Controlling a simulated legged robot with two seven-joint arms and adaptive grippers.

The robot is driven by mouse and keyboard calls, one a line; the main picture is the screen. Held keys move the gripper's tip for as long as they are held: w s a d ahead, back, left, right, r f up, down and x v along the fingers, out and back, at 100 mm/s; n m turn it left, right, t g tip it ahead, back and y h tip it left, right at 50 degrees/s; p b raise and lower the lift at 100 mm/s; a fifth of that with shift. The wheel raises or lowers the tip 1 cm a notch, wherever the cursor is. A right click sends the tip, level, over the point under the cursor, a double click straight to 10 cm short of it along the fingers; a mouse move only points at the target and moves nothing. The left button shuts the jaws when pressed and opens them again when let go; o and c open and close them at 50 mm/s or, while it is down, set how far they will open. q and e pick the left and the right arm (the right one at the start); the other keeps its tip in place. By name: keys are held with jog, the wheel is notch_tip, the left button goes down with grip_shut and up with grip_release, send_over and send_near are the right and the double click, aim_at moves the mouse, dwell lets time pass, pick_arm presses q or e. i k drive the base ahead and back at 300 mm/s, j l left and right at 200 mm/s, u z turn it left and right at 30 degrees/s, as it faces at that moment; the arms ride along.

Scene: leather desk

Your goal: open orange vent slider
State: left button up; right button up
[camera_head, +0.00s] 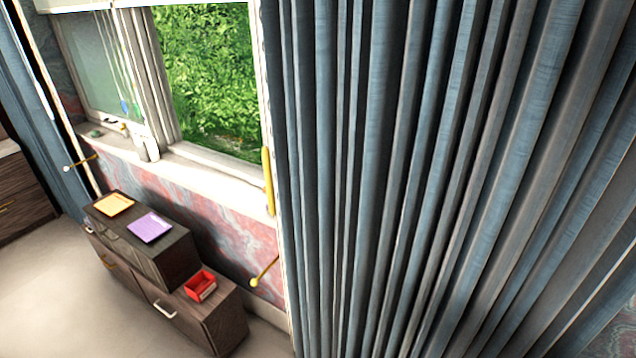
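A narrow yellow-orange upright bar (268,180) stands at the right side of the window, by the curtain edge. Neither of my grippers is in view.
A red open box (200,285) sits on the lower step of the cabinet. A large blue-grey curtain (440,180) fills the right half. The window sill (195,172) holds small items at its left. Bare floor (50,290) is at the lower left.

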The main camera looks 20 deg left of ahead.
aim_at(250, 181)
jog(key=i+j+z, duration=0.2)
jog(key=j+z, duration=0.2)
jog(key=j, duration=0.7)
jog(key=j+z, duration=0.4)
jog(key=j, duration=0.65)
